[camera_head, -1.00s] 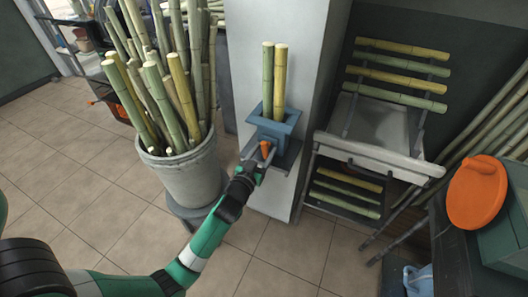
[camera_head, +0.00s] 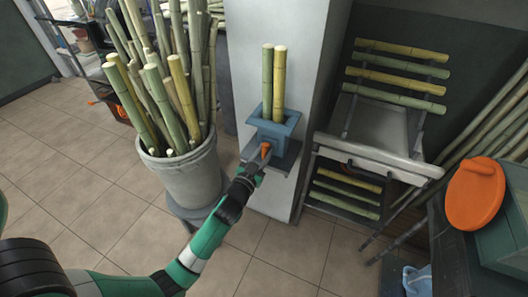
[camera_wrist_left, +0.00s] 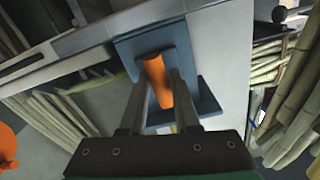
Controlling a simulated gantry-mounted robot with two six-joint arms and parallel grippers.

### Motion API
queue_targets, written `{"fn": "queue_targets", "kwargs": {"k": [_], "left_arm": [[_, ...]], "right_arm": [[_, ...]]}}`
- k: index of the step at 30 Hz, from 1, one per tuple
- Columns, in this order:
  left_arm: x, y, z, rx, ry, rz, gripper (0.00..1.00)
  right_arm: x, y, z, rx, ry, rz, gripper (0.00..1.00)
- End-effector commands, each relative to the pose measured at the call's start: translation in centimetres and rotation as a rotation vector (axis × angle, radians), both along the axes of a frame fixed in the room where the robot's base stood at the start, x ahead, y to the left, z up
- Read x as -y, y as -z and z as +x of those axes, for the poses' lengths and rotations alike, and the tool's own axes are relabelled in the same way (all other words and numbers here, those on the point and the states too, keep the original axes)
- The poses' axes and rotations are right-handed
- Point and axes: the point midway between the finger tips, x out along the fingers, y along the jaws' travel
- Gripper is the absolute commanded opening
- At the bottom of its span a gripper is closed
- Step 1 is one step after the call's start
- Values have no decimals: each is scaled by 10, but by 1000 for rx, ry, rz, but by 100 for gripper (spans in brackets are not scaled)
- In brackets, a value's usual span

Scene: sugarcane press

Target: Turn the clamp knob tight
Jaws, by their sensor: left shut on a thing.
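The orange clamp knob (camera_head: 265,151) sits on the front of a blue clamp holder (camera_head: 284,131) fixed to the white pillar. Two cane stalks (camera_head: 273,85) stand upright in the holder, one green and one yellower. My left gripper (camera_head: 260,160) is shut on the knob. In the left wrist view the two fingers (camera_wrist_left: 162,92) of the gripper lie on either side of the orange knob (camera_wrist_left: 157,80), in front of the blue holder (camera_wrist_left: 185,52). My right gripper is not in view.
A grey bucket (camera_head: 185,178) full of cane stands left of the pillar (camera_head: 309,60). A rack with cane lengths and a grey seat-like tray (camera_head: 376,129) stands to the right. An orange disc (camera_head: 476,193) lies at the far right. The tiled floor (camera_head: 90,200) is open in front.

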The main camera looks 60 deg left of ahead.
Motion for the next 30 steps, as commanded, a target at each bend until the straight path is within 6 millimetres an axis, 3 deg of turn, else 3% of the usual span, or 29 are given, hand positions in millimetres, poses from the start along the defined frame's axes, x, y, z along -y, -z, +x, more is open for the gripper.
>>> {"fn": "queue_targets", "kwargs": {"k": [2,3,7,19,30], "left_arm": [[0,0,0,-2,0,2,0],[0,0,0,-2,0,2,36],[0,0,0,-1,0,2,56],[7,0,-8,-1,1,-1,56],[60,1,-71,-3,3,0,56]], "right_arm": [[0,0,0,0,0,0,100],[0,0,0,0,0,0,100],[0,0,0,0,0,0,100],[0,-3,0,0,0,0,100],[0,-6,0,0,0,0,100]]}}
